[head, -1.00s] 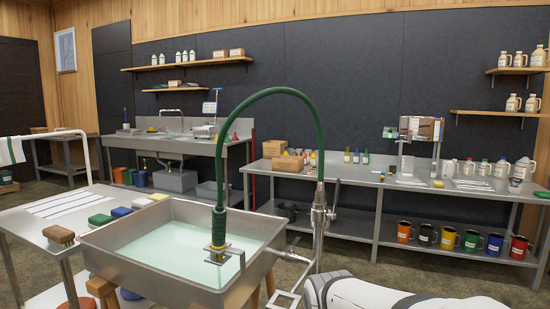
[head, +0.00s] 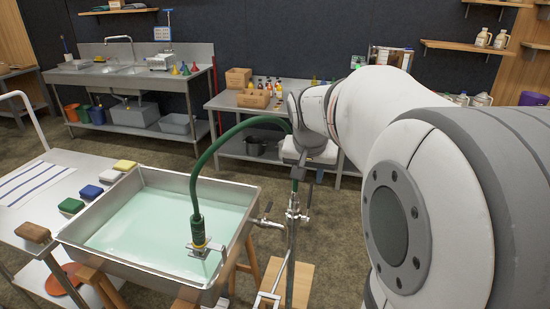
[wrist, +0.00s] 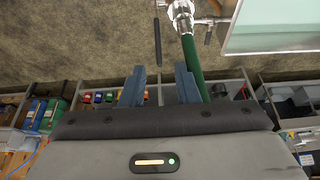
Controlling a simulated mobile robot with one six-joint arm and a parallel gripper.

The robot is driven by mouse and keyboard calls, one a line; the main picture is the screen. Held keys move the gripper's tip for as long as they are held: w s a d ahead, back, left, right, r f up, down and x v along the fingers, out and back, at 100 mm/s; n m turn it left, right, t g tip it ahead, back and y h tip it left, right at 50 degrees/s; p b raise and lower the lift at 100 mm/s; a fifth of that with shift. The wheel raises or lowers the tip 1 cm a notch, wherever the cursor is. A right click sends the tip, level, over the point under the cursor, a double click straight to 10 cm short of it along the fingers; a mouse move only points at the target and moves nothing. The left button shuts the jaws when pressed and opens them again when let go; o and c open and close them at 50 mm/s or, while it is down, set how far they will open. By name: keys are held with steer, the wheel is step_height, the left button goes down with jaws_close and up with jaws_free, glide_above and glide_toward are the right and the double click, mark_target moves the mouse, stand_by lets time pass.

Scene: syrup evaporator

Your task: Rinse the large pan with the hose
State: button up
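The large pan (head: 79,247) is a steel rectangular basin on a wooden stand, holding pale green liquid (head: 150,222). The green hose (head: 206,158) arches from a metal standpipe (head: 291,225) to a spray head (head: 198,234) hanging over the pan's near right part. My gripper (head: 300,170) is at the hose's right side near the standpipe, partly hidden by my wrist in the head view. In the wrist view my gripper (wrist: 158,88) is open, with nothing seen held between its fingers. The hose (wrist: 191,62) runs beside the right finger; I cannot tell if they touch.
A side table left of the pan carries a brush (head: 33,232) and several coloured sponges (head: 71,205). A sink counter (head: 138,78) and a bench with boxes (head: 253,99) stand behind. A small wooden stool (head: 290,283) is right of the pan. Floor between is clear.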

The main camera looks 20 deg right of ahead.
mark_target(311, 190)
steer(key=x, duration=0.7)
steer(key=shift+d+f, duration=0.15)
steer(key=shift+f, duration=0.15)
steer(key=shift+c, duration=0.3)
jaws_close()
